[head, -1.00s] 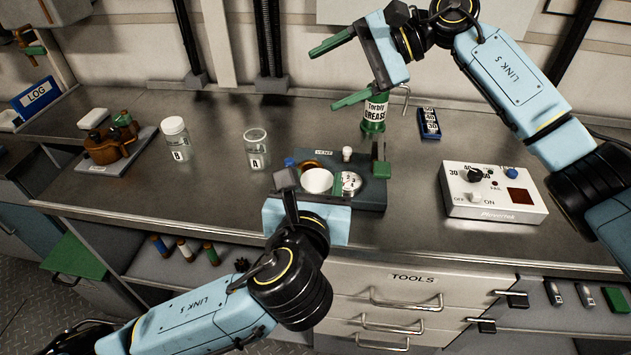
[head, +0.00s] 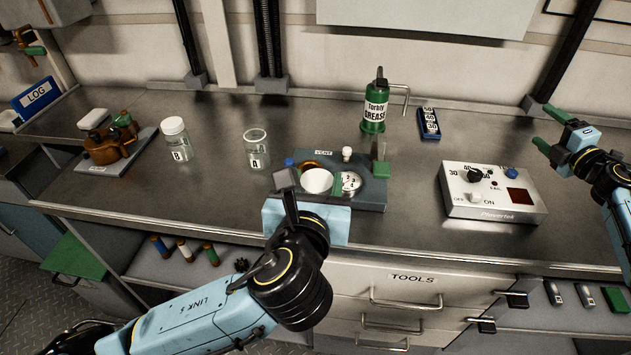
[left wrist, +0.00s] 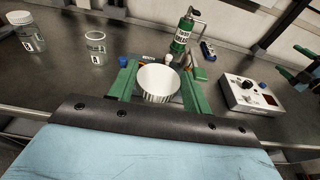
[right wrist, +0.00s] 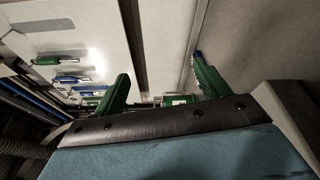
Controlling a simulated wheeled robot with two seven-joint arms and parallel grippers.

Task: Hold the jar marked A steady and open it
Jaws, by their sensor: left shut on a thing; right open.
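The jar marked A (head: 256,152) stands upright on the steel counter, clear glass with no lid on its mouth. It also shows in the left wrist view (left wrist: 96,48). A round white lid (head: 317,181) is between the green fingers of my left gripper (left wrist: 160,85), which is shut on it. The lid is over the dark VENT fixture (head: 370,196); I cannot tell whether it touches. My left gripper is to the right of jar A, apart from it. My right gripper (head: 563,146) is open and empty at the far right, far from the jar.
A jar marked B (head: 177,142) with a white lid stands left of jar A. A green grease can (head: 374,112) stands behind the fixture. A white control box (head: 493,192) lies right. A brown item (head: 100,150) sits on a tray at left. Counter around jar A is clear.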

